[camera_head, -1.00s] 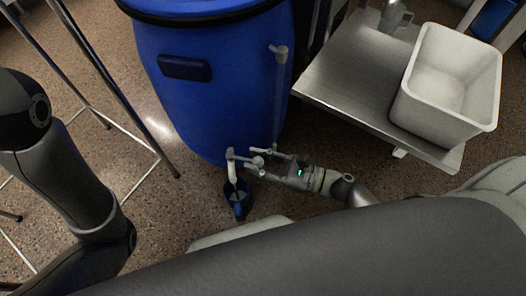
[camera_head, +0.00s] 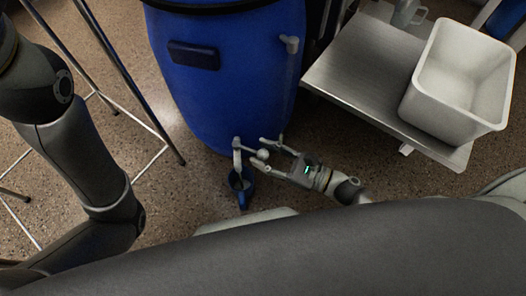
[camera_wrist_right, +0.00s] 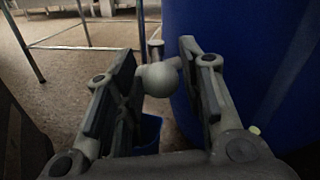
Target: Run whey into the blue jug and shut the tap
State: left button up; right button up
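The blue jug (camera_head: 243,199) stands on the floor under the tap (camera_head: 237,149) at the foot of the big blue barrel (camera_head: 225,80). A short pale piece hangs from the tap into the jug's mouth; I cannot tell spout from whey there, nor the fill level. My right gripper (camera_head: 271,147) is open, its fingers on either side of the tap's round grey knob (camera_wrist_right: 159,79). The knob sits between the fingertips in the right wrist view, with no clear grip on it. Part of the jug (camera_wrist_right: 151,131) shows below, between the fingers. My left gripper is out of view.
A steel bench (camera_head: 357,70) stands at right, with a white tub (camera_head: 418,112) and a clear jug (camera_head: 406,13) on it. A metal-legged stand (camera_head: 137,114) is at left. Speckled floor (camera_head: 185,200) is clear around the jug.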

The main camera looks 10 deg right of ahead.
jog(key=v, duration=1.1)
jog(key=shift+s, duration=0.2)
